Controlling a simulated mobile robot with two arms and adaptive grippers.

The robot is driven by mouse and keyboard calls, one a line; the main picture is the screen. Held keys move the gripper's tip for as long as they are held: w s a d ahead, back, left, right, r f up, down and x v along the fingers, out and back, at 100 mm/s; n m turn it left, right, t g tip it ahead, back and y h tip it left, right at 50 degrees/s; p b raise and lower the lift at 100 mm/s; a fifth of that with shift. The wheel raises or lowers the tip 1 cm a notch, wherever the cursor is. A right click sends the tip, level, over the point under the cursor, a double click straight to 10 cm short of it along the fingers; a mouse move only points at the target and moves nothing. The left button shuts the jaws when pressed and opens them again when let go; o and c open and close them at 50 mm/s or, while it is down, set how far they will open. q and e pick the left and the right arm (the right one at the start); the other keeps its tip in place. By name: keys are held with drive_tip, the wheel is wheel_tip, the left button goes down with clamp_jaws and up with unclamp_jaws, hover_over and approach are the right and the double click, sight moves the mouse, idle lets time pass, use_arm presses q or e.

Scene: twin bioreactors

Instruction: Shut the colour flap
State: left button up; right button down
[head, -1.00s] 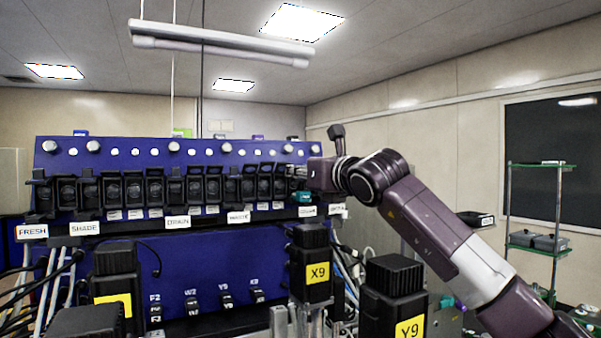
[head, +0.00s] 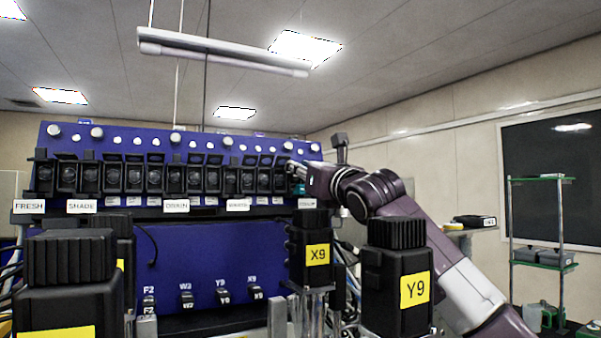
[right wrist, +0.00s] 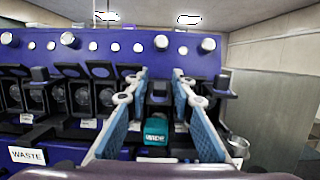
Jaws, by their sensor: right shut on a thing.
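A row of black flap bays runs along the blue panel (head: 190,240) in the head view. At its right end, above a half-hidden white label (head: 307,203), my right gripper (head: 303,174) reaches in. In the right wrist view its two blue-padded fingers (right wrist: 158,88) stand on either side of a black flap (right wrist: 158,96), which I take for the colour flap. A teal block (right wrist: 155,131) reading "WIDE" sits just below the flap, between the fingers. How far the flap is open is hard to tell. My left gripper is not in view.
Another black unit (head: 68,285) fills the lower left. Open neighbouring flaps (right wrist: 100,70) stand close left of the fingers. A shelf rack (head: 540,255) stands far right.

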drive_tip(key=shift+r, duration=0.1)
drive_tip(key=c, duration=2)
unclamp_jaws()
drive_tip(key=shift+o, duration=0.2)
drive_tip(key=shift+w, duration=0.1)
drive_tip(key=shift+s+d+f, duration=0.15)
drive_tip(key=shift+s+f, duration=0.1)
drive_tip(key=shift+s, duration=0.25)
drive_tip(key=s+d, duration=0.4)
drive_tip(key=s, duration=0.7)
drive_tip(key=shift+d, duration=0.35)
